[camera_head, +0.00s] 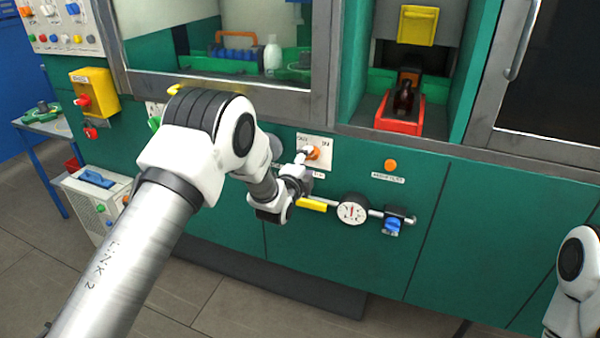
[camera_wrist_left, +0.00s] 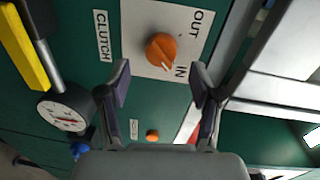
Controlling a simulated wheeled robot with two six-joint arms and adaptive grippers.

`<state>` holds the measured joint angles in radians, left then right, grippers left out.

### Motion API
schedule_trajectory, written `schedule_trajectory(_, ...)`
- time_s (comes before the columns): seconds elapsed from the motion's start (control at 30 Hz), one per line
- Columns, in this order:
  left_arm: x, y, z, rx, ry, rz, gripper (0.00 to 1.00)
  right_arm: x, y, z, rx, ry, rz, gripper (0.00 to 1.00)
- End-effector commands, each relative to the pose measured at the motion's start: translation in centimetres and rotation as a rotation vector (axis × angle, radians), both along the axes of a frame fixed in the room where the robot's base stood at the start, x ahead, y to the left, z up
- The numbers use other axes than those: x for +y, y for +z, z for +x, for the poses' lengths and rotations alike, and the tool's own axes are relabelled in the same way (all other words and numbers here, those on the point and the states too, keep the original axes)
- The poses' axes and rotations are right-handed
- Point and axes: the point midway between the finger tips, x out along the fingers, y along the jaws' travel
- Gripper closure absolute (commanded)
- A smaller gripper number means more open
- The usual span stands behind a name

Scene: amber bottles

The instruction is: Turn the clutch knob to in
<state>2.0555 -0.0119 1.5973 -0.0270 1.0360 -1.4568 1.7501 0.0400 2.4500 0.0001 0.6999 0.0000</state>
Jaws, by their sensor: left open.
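The orange clutch knob (camera_head: 314,153) sits on a white plate (camera_head: 326,165) on the green machine front, with OUT to the left and IN to the right above it. In the left wrist view the knob (camera_wrist_left: 160,47) shows clearly. Its white pointer mark aims toward the lower right, near the IN label (camera_wrist_left: 181,71). My left gripper (camera_head: 302,165) is just in front of the plate, partly covering it. My right gripper is out of frame.
A yellow lever (camera_head: 312,204), a round gauge (camera_head: 352,212) and a blue valve knob (camera_head: 392,227) lie on a pipe right of my left gripper. Another orange button (camera_head: 390,165) is further right. A red tray (camera_head: 400,118) holds a dark bottle in the open bay above.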

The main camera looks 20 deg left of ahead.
Motion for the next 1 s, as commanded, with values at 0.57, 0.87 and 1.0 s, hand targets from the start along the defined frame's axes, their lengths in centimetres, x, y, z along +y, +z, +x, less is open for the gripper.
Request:
schedule_trajectory(0.57, 0.3, 0.6, -8.3, 0.000, 0.000, 0.000, 0.35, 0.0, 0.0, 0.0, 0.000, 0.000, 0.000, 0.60)
schedule_trajectory(0.87, 0.3, 0.3, -8.3, 0.007, -0.001, 0.000, 0.35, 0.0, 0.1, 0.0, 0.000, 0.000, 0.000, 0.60)
schedule_trajectory(1.0, 0.6, -4.2, -10.1, 0.104, 0.006, -0.003, 0.35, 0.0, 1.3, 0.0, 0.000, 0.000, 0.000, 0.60)
